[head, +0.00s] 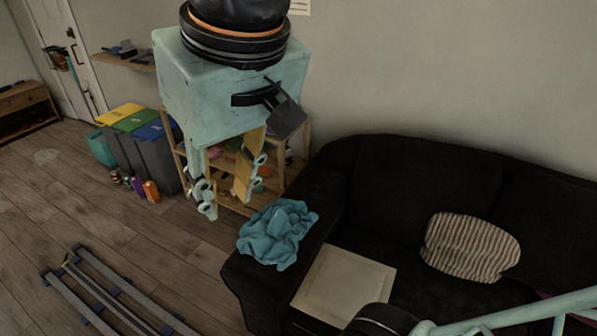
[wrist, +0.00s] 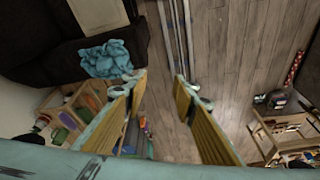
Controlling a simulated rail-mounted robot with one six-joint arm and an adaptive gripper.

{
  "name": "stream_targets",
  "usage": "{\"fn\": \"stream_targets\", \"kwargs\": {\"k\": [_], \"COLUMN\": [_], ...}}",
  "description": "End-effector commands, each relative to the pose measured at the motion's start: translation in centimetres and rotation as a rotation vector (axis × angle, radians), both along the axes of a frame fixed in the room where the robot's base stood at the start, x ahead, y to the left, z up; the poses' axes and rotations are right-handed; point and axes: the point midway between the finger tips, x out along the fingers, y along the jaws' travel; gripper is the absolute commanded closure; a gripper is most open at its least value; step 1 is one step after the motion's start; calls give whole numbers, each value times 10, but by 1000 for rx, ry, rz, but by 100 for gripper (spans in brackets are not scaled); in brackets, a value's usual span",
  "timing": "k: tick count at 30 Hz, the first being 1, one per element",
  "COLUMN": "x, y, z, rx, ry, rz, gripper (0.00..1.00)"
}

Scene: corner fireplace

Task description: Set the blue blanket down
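The blue blanket (head: 277,233) lies crumpled on the left armrest of the dark sofa (head: 236,277). In the wrist view the blanket (wrist: 106,60) shows at the upper left, beside my left fingertip and apart from it. My gripper (head: 228,200) hangs to the upper left of the blanket in the head view, with its fingers spread. In the wrist view my gripper (wrist: 165,82) is open with only floor between the fingers.
A striped cushion (head: 470,247) and a pale square board (head: 344,285) lie on the sofa. Low wooden shelves (head: 235,196) with various items stand behind my gripper. Bins (head: 150,150) stand left of them. Rails (head: 103,290) run along the floor at the lower left.

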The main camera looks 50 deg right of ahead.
Motion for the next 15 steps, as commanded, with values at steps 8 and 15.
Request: {"fn": "stream_targets", "kwargs": {"k": [8, 15], "x": [-37, -48], "y": [13, 16], "z": [1, 1], "rx": [-16, -24], "ry": [-22, -29], "rz": [91, 120], "gripper": [74, 74]}}
